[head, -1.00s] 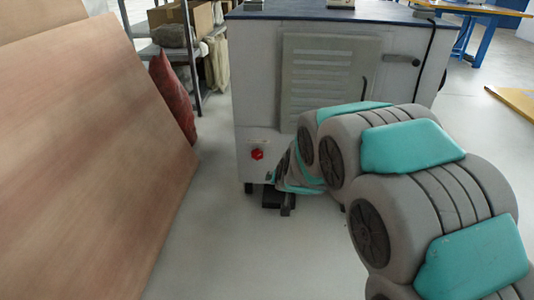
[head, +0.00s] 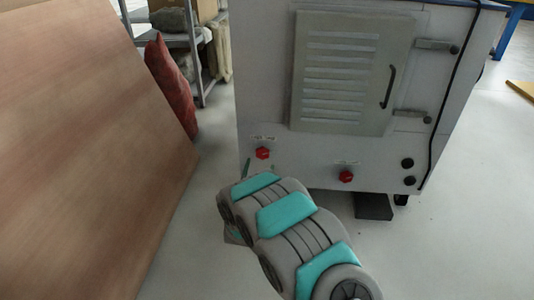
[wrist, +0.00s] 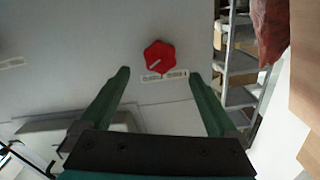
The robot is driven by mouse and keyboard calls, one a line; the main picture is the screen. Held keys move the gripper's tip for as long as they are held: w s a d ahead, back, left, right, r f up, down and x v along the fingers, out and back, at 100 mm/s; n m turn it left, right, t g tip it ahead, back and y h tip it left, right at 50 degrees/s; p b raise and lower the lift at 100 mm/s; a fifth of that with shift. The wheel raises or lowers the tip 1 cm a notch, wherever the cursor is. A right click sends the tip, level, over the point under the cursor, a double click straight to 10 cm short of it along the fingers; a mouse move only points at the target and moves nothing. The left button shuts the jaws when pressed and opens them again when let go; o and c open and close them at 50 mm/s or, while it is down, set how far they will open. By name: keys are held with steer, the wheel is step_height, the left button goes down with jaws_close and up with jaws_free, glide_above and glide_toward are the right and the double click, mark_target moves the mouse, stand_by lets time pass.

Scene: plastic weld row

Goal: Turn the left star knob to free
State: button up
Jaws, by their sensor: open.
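The left star knob (head: 262,153) is red and sits low on the left of the cabinet's grey front. In the wrist view the same knob (wrist: 158,54) is a red six-lobed disc with a pale line on it slanting to the lower left. A small white label plate (wrist: 165,76) lies beside it; its text is too small to read. My gripper (wrist: 158,73) is open, its two green fingers apart on either side of the label, with nothing between them. The knob appears beyond the fingertips, apart from them. In the head view my arm hides most of the gripper.
A second red knob (head: 346,176) sits further right on the cabinet (head: 262,70). Above is a louvred door (head: 350,75) with a black handle. A large brown board (head: 90,150) leans at the left, near a red sack (head: 170,85) and a shelf (head: 205,85). Some floor is clear.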

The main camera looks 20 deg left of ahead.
mark_target(262, 154)
steer(key=shift+b+x, duration=0.3)
steer(key=shift+x, duration=3.5)
steer(key=c, duration=1.4)
steer(key=shift+o, duration=0.2)
